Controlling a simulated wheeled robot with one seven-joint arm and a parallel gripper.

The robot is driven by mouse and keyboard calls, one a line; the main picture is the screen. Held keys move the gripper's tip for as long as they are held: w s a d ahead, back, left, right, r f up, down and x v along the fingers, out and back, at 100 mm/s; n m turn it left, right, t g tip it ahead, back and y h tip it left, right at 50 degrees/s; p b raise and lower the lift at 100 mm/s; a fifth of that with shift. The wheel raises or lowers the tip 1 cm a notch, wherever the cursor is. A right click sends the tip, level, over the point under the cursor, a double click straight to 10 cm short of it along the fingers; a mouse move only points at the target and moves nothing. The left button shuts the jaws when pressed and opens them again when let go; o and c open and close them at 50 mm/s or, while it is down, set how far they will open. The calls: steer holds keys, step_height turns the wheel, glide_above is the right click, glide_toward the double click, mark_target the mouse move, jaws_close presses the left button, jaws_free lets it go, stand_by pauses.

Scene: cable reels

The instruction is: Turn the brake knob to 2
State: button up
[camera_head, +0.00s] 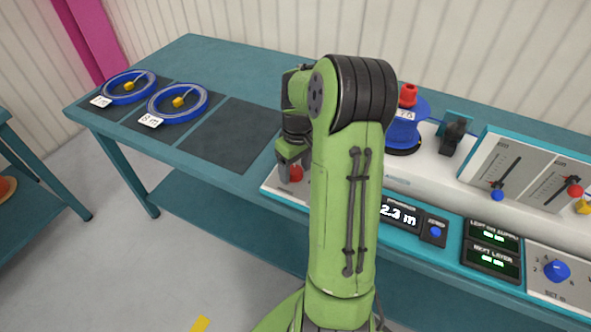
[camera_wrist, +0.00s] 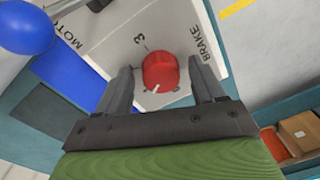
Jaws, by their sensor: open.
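The red brake knob (camera_wrist: 160,72) sits on a white panel (camera_wrist: 125,25) marked BRAKE in the wrist view. A "3" is printed above and left of the knob. The knob's white pointer mark is at its lower side in the picture, away from the "3"; other numerals are hidden or too small to read. My gripper (camera_wrist: 161,70) is open, with one finger on each side of the knob and visible gaps beside it. In the head view my gripper (camera_head: 288,157) is over the red knob (camera_head: 297,173), partly hidden by my arm.
A blue ball-shaped control (camera_wrist: 25,27) stands near the MOTO lettering. On the bench, two blue cable reels (camera_head: 128,87) (camera_head: 177,103) lie on dark mats, left of an empty mat (camera_head: 232,137). Sliders (camera_head: 497,190), a display (camera_head: 397,214) and a blue dial (camera_head: 557,271) are to the right.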

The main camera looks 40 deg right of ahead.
steer(key=shift+c, duration=0.2)
steer(key=c, duration=1)
steer(key=shift+r+m, duration=0.1)
steer(key=shift+m, duration=0.3)
steer(key=m+p, duration=0.1)
steer(key=m, duration=0.3)
steer(key=shift+a+m+p, duration=0.1)
steer(key=shift+m+p, duration=0.3)
steer(key=m+p, duration=0.1)
steer(key=m, duration=0.5)
steer(key=o, duration=1)
